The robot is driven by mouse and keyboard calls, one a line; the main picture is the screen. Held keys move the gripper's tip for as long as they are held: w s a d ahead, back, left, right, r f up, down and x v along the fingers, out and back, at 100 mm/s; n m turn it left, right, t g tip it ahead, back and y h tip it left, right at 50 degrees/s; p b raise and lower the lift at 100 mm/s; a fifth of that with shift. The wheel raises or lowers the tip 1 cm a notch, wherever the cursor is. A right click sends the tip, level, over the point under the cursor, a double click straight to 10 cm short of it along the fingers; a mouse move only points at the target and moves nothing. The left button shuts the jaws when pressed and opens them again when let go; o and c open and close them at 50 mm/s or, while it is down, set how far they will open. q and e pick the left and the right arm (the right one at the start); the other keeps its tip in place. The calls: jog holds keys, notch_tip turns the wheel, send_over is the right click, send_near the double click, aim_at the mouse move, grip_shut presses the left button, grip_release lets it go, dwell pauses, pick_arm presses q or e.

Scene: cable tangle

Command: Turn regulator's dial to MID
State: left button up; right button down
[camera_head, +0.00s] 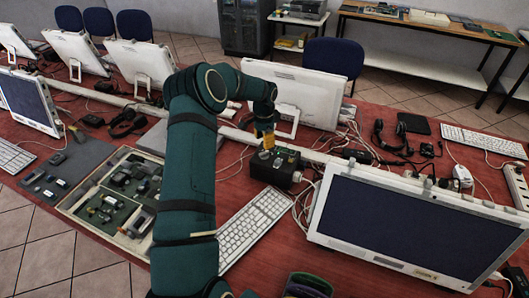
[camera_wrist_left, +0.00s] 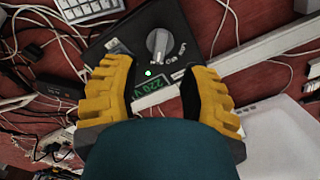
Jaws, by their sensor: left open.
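The regulator (camera_head: 262,172) is a black box on the red table, in the middle of the head view. In the left wrist view its black face (camera_wrist_left: 112,35) carries a grey dial (camera_wrist_left: 158,43), a lit green light and a green "220 V" display (camera_wrist_left: 146,86). "LOW" stands beside the dial; the other marking is too small to read surely. My left gripper (camera_head: 266,141) is above the regulator. In the wrist view its yellow fingers (camera_wrist_left: 158,70) are open and empty, with the dial beyond the tips, between them and untouched. My right gripper is not in view.
A white monitor (camera_head: 400,222) stands right of the regulator, and a keyboard (camera_head: 252,226) lies in front of it. Loose cables lie around the box. A parts tray (camera_head: 75,208) is at the left. Headphones (camera_head: 392,140) lie behind right.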

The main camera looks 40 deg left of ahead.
aim_at(264, 152)
pick_arm(q)
notch_tip(264, 152, down, 7)
jog(key=shift+r, duration=0.2)
grip_shut()
dwell(0.3)
